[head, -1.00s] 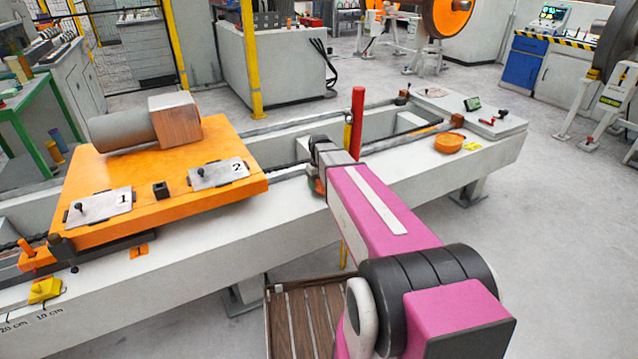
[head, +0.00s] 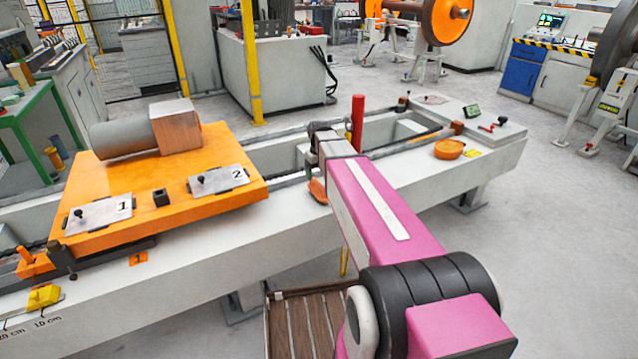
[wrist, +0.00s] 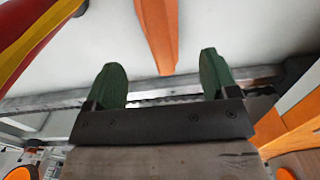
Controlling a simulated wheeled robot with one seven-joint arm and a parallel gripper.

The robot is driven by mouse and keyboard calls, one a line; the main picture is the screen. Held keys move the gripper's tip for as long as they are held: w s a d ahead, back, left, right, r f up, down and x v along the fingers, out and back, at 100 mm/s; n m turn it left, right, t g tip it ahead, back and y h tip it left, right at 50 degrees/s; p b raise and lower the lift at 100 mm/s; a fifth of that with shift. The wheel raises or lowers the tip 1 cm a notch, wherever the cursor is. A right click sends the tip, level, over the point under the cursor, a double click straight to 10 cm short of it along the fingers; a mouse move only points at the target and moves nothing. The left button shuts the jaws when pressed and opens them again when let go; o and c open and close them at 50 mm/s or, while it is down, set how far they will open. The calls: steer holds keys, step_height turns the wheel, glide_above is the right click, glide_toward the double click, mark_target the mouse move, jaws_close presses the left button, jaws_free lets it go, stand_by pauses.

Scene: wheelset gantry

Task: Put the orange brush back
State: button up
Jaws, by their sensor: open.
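The orange brush (head: 318,190) lies on the pale beam top, partly hidden by my arm in the head view. In the wrist view an orange tapering piece that looks like its handle (wrist: 157,32) points toward the gap between my fingers. My gripper (wrist: 161,60) has two green fingers spread wide with nothing between them. The orange piece's tip is just ahead of the fingertips, and I cannot tell how far below them it is. In the head view my own arm hides the fingers.
A red post (head: 357,122) stands just right of my wrist. An orange carriage plate (head: 120,208) with a cylinder and block (head: 177,128) is to the left.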

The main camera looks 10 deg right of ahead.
mark_target(319, 184)
step_height(319, 184, up, 4)
steer(key=shift+f, duration=0.2)
steer(key=s+f+m, duration=0.1)
steer(key=s+f, duration=0.4)
steer(key=s, duration=0.5)
steer(key=s+f+m, duration=0.2)
steer(key=s+f, duration=0.4)
steer(key=s, duration=0.5)
steer(key=shift+f+m, duration=0.15)
steer(key=shift+m, duration=0.15)
